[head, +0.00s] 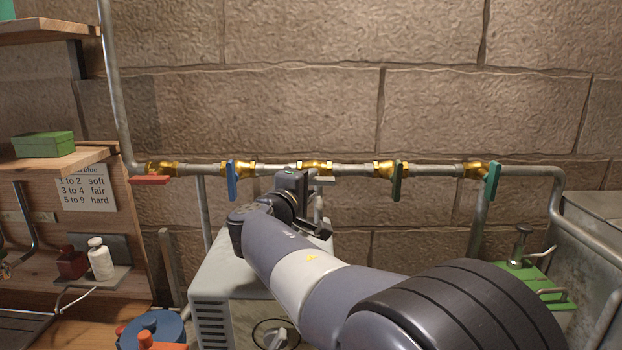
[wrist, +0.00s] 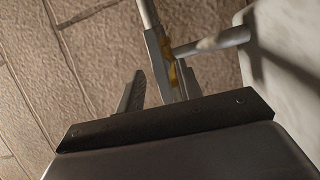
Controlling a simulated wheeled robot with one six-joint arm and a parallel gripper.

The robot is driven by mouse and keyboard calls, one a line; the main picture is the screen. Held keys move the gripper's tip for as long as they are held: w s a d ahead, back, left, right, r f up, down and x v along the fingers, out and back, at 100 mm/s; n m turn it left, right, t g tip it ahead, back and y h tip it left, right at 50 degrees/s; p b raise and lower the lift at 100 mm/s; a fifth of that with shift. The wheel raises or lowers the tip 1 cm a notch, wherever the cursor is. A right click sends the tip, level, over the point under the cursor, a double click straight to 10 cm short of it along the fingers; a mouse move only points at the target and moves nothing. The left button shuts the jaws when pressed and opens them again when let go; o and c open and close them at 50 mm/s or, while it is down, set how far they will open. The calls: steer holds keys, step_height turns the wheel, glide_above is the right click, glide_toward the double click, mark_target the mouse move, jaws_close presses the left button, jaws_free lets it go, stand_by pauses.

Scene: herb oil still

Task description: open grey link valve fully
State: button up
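The grey link valve is the middle brass valve (head: 316,165) on the wall pipe in the head view. A flat grey bar (wrist: 157,60), probably the lever, and a bit of brass (wrist: 172,76) show at the fingertips. I cannot tell whether either finger touches the lever.
On the same pipe are a red lever (head: 150,180) lying along it, and hanging blue (head: 234,180), dark green (head: 397,181) and teal (head: 492,181) levers. A pale cabinet (head: 212,290) stands below my arm. Shelves (head: 60,160) are at left, a green stand (head: 540,285) at right.

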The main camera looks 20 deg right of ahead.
steer(key=shift+x, duration=0.85)
steer(key=shift+c, duration=0.2)
jaws_close()
